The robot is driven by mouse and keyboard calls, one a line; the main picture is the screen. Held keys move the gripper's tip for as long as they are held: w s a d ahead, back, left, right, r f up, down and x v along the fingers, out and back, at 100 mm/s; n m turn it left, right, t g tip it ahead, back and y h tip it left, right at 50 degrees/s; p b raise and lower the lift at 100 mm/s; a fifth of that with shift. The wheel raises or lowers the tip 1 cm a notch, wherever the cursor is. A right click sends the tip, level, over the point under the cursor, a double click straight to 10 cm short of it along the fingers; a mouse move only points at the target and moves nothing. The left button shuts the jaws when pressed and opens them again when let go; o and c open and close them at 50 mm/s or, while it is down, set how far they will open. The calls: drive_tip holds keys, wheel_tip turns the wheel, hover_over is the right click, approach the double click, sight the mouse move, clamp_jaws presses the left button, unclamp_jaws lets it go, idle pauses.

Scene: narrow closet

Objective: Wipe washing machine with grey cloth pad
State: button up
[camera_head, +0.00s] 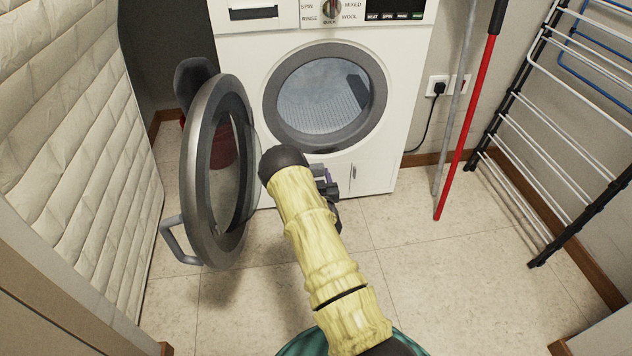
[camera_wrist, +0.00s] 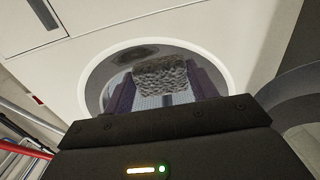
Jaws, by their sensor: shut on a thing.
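The white washing machine (camera_head: 405,125) stands at the back, with its round drum opening (camera_head: 325,97) facing me. Its round door (camera_head: 198,165) is swung wide open to the left. My gripper (camera_head: 328,186) is in front of the machine's lower front, below the opening, partly hidden by my arm. In the wrist view my gripper (camera_wrist: 165,88) is shut on the grey cloth pad (camera_wrist: 162,76), held between purple fingers. The pad appears in front of the drum opening there; I cannot tell whether it touches the machine. The pad is hidden in the head view.
A drying rack (camera_head: 545,150) leans along the right wall. A red pole (camera_head: 468,125) and a grey pole (camera_head: 455,110) stand right of the machine, near a plugged-in socket (camera_head: 438,86). A quilted white panel (camera_head: 75,150) lines the left. Tiled floor (camera_head: 450,270) is clear at right.

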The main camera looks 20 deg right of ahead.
sight(316, 175)
drive_tip(key=shift+b+x, duration=1)
drive_tip(key=shift+x, duration=0.55)
drive_tip(key=shift+b+x, duration=0.75)
drive_tip(key=shift+x, duration=0.7)
drive_tip(key=shift+b+x, duration=0.35)
drive_tip(key=shift+x, duration=0.5)
drive_tip(key=shift+s+d+p, duration=0.2)
drive_tip(key=shift+s+d, duration=0.1)
drive_tip(key=shift+d, duration=0.55)
drive_tip(key=shift+s+d+p, duration=0.15)
drive_tip(key=shift+s+d, duration=0.15)
drive_tip(key=shift+d, duration=0.55)
drive_tip(key=shift+s+d, duration=0.2)
drive_tip(key=shift+d, duration=0.65)
drive_tip(key=shift+s+d, duration=0.15)
drive_tip(key=shift+d, duration=0.75)
